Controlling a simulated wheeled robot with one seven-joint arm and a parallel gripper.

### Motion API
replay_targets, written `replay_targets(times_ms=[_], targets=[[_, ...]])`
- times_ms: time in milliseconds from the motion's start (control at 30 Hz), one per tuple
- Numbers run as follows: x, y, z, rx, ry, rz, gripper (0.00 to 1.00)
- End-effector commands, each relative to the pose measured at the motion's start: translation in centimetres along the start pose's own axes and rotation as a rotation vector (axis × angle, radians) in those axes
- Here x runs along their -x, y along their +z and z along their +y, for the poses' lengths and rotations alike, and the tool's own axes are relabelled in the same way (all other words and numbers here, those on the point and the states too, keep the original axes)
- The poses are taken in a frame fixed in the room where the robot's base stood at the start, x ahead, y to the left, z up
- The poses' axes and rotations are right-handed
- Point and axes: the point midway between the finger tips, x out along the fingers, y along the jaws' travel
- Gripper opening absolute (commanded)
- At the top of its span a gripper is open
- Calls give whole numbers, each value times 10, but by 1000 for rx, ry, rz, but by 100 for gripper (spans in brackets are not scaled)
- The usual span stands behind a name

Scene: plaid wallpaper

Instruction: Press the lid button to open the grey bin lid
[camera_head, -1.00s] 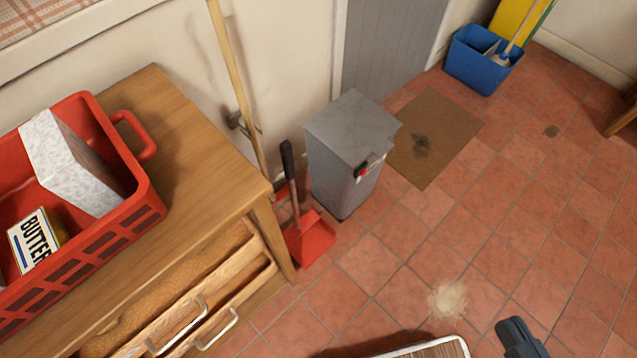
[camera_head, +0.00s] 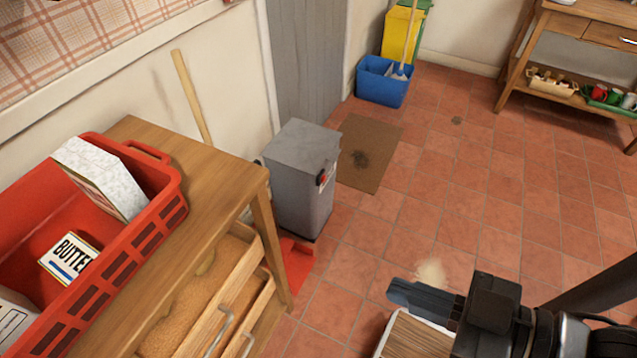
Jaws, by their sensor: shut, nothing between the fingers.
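The grey bin (camera_head: 303,185) stands on the tiled floor against the wall, beyond the wooden cabinet. Its lid (camera_head: 301,143) is flat and closed. The lid button (camera_head: 322,180), a small red spot on a dark fitting, is at the top of the bin's right-hand face. My gripper (camera_head: 392,292) is at the lower middle, dark, with its fingers together and empty, pointing left. It is well apart from the bin, nearer to me and to the right.
A wooden cabinet (camera_head: 188,172) with open drawers bears a red crate (camera_head: 150,237) at left. A red dustpan (camera_head: 297,262) lies between cabinet and bin. A brown mat (camera_head: 369,152) and blue bucket (camera_head: 384,83) are behind.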

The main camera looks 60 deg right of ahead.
Motion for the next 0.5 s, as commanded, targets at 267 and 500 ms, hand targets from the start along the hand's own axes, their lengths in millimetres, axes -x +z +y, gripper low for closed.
replay_targets(times_ms=[267,500], targets=[[-30,48,21,-3,29,33,0],[-110,149,97,-37,131,124,0]])
